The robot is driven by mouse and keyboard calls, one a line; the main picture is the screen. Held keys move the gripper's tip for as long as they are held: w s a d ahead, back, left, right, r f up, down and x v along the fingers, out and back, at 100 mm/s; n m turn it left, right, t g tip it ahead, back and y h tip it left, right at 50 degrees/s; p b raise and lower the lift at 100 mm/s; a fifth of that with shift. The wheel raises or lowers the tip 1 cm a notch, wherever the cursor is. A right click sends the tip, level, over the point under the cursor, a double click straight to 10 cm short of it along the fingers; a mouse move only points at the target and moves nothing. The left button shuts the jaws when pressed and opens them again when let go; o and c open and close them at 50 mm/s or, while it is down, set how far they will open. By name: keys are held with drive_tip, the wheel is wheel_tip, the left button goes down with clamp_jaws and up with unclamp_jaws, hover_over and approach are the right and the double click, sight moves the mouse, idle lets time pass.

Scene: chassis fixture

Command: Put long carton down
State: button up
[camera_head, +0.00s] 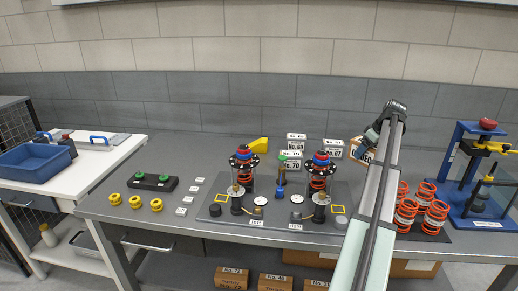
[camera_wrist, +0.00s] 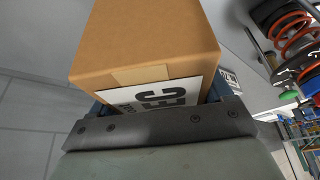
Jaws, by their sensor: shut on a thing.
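The long carton is a brown box with a white label. In the wrist view the carton (camera_wrist: 150,40) fills the upper middle, close against my gripper (camera_wrist: 160,115), which is shut on it. In the head view only a small part of the carton (camera_head: 355,148) shows, behind my gripper (camera_head: 372,140) at the right of the bench. It appears held up above the grey bench top (camera_head: 150,225). My arm hides much of the carton and the fingertips, and I cannot tell the exact gap beneath it.
Red spring coils (camera_head: 435,212) and a blue press (camera_head: 475,185) stand right of my arm. A chassis fixture plate (camera_head: 270,235) with two strut assemblies is at centre. White labelled boxes (camera_head: 296,143) stand behind it. Brown cartons (camera_head: 232,277) sit below the bench. The back left bench is fairly clear.

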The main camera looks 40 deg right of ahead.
drive_tip(key=w+a+f+n+y, duration=0.1)
drive_tip(key=w+a+n, duration=0.1)
drive_tip(key=w+a, duration=1.2)
drive_tip(key=w+a+n+y, duration=0.1)
drive_tip(key=w+a+n, duration=0.2)
drive_tip(key=w+a, duration=1.15)
drive_tip(key=w+a+f+n+y, duration=0.15)
drive_tip(key=w+a, duration=0.65)
drive_tip(key=w, duration=1.3)
drive_tip(key=w+a+m+h, duration=0.2)
drive_tip(key=w, duration=0.4)
drive_tip(key=w+d+r+m+g+h, duration=0.1)
drive_tip(key=w+d+m+h, duration=0.25)
drive_tip(key=m, duration=0.55)
drive_tip(key=w+d+r+m+g+h, duration=0.1)
drive_tip(key=w+d+m+g+h, duration=0.1)
drive_tip(key=d+m, duration=0.5)
drive_tip(key=shift+m, duration=0.95)
drive_tip(key=shift+a+f, duration=0.3)
drive_tip(key=shift+f, duration=1.3)
drive_tip(key=shift+a+f, duration=0.3)
drive_tip(key=shift+f, duration=1.35)
drive_tip(key=shift+a+f, duration=0.3)
drive_tip(key=shift+f, duration=1.3)
drive_tip(key=shift+f, duration=0.1)
drive_tip(key=o, duration=1.5)
